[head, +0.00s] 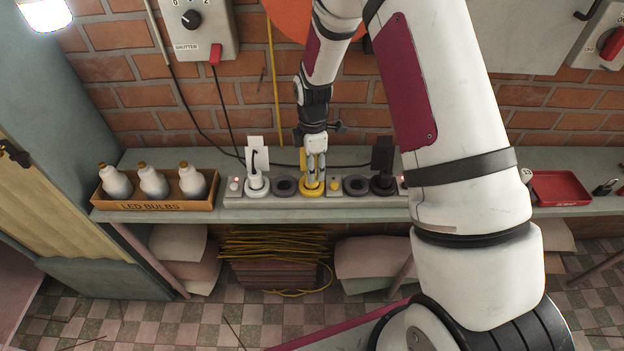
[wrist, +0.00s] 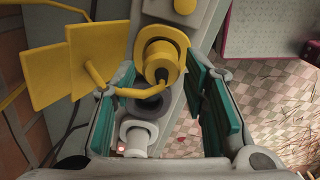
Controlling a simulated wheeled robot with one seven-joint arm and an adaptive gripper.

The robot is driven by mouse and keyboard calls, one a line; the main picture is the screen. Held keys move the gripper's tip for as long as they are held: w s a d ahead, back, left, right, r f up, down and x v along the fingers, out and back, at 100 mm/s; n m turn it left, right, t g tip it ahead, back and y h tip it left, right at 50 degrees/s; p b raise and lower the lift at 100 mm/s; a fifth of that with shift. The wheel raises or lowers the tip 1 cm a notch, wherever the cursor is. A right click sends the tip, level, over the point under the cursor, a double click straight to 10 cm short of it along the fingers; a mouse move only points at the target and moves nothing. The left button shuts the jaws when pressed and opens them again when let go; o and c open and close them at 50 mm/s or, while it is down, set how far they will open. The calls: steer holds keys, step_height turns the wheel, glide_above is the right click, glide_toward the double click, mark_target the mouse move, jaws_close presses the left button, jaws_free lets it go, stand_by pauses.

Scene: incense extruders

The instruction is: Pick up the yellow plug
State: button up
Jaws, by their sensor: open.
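The yellow plug (head: 313,188) sits in the grey power strip (head: 300,202) on the shelf. In the wrist view the yellow plug (wrist: 160,62) lies between the finger ends, with its yellow cord curving left to yellow square tags (wrist: 92,55). My gripper (head: 315,173) points down over the plug, and its fingers hide part of it in the head view. In the wrist view my gripper (wrist: 163,78) is open, with teal pads on both sides of the plug. I cannot tell whether either pad touches it.
A white plug (head: 257,184) and a black plug (head: 382,184) stand in the same strip, with empty dark sockets (head: 285,186) between. An LED bulb box (head: 155,205) is at left, a red tray (head: 560,187) at right. A brick wall (head: 130,68) stands behind.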

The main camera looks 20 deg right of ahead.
steer(key=shift+f, duration=1.7)
steer(key=c, duration=0.9)
steer(key=shift+c, duration=0.2)
steer(key=shift+r, duration=0.1)
